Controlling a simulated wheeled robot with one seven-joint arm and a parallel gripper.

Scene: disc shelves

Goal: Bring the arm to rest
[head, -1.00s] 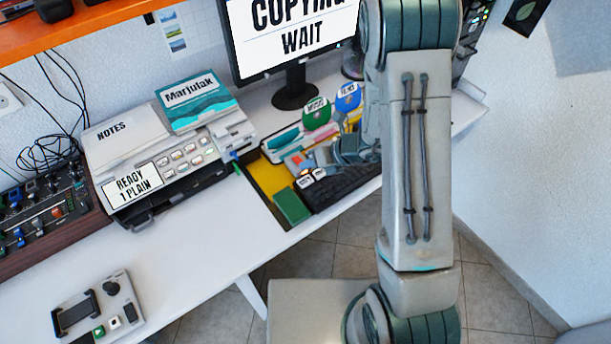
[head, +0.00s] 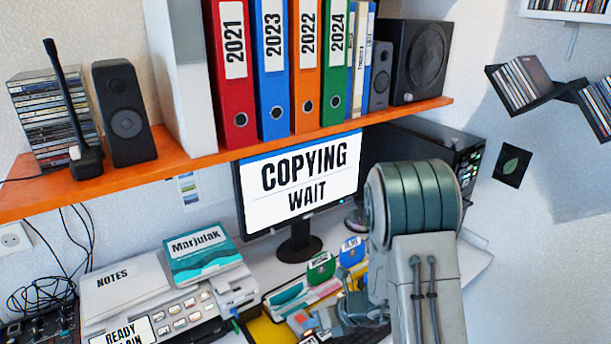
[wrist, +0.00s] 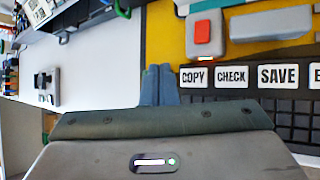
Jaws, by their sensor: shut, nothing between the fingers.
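My gripper (wrist: 159,84) shows in the wrist view with its two fingers shut together and nothing between them. It is above the front edge of the desk, close to a black keyboard (wrist: 290,108) with white keys marked COPY, CHECK and SAVE. In the head view my arm rises at the right and hides part of the desk; the gripper is mostly hidden there. The monitor (head: 300,185) reads COPYING WAIT.
An orange shelf (head: 180,160) holds several binders, speakers and a disc stack above the desk. A printer (head: 175,315) stands at the left. A red button (wrist: 203,35) lies beyond the keyboard in the wrist view.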

